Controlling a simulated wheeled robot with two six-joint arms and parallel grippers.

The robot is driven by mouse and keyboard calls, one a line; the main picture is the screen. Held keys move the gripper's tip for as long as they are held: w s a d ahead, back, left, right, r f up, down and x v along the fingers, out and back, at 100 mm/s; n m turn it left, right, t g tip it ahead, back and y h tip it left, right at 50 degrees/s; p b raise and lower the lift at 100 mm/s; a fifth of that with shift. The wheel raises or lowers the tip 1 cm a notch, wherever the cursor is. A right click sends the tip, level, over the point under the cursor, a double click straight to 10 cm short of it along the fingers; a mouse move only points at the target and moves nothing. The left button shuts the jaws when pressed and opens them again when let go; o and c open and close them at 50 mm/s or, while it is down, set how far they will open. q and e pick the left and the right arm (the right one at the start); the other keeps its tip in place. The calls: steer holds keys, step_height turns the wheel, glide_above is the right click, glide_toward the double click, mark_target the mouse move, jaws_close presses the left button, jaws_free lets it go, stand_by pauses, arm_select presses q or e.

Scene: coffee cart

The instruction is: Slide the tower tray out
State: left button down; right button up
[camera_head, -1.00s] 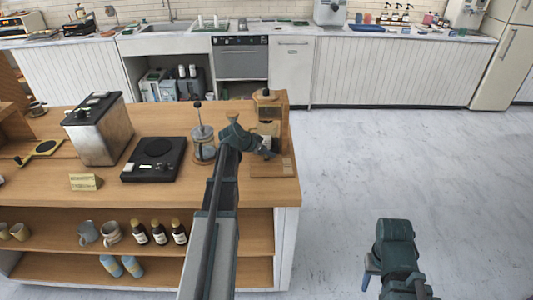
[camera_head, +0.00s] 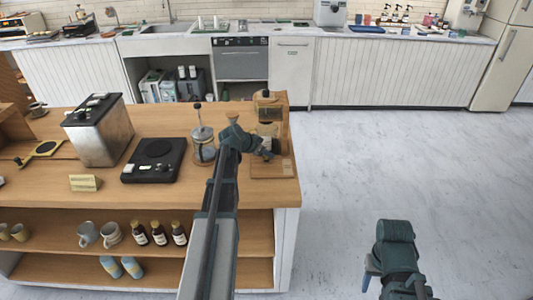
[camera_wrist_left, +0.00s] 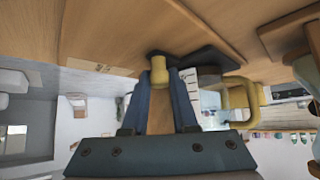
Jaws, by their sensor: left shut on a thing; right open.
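The wooden drip tower (camera_head: 267,98) stands at the right end of the cart top. My left gripper (camera_head: 266,152) is at its lower part, and the tower tray is mostly hidden behind it in the head view. In the left wrist view, which is turned over, my left gripper (camera_wrist_left: 158,84) is shut on a small wooden knob (camera_wrist_left: 158,69). The knob sits against a dark flat piece (camera_wrist_left: 205,57), which looks like the tray. My right gripper (camera_head: 370,276) is open and empty over the floor at the lower right, apart from the cart.
A French press (camera_head: 203,147) stands just left of the tower, close to my left arm. A black scale (camera_head: 153,160) and a metal machine (camera_head: 99,130) are farther left. In the wrist view, a yellowish handle (camera_wrist_left: 246,100) is close to the right finger. Floor right of the cart is clear.

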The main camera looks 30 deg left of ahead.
stand_by(0.7)
arm_select(q)
steer(key=s+d, duration=0.2)
steer(key=s, duration=0.1)
steer(key=s+d, duration=0.2)
steer(key=s, duration=0.1)
steer(key=s+d, duration=0.2)
steer(key=s, duration=0.2)
steer(key=shift+w+f, duration=0.1)
steer(key=c, duration=1)
jaws_free()
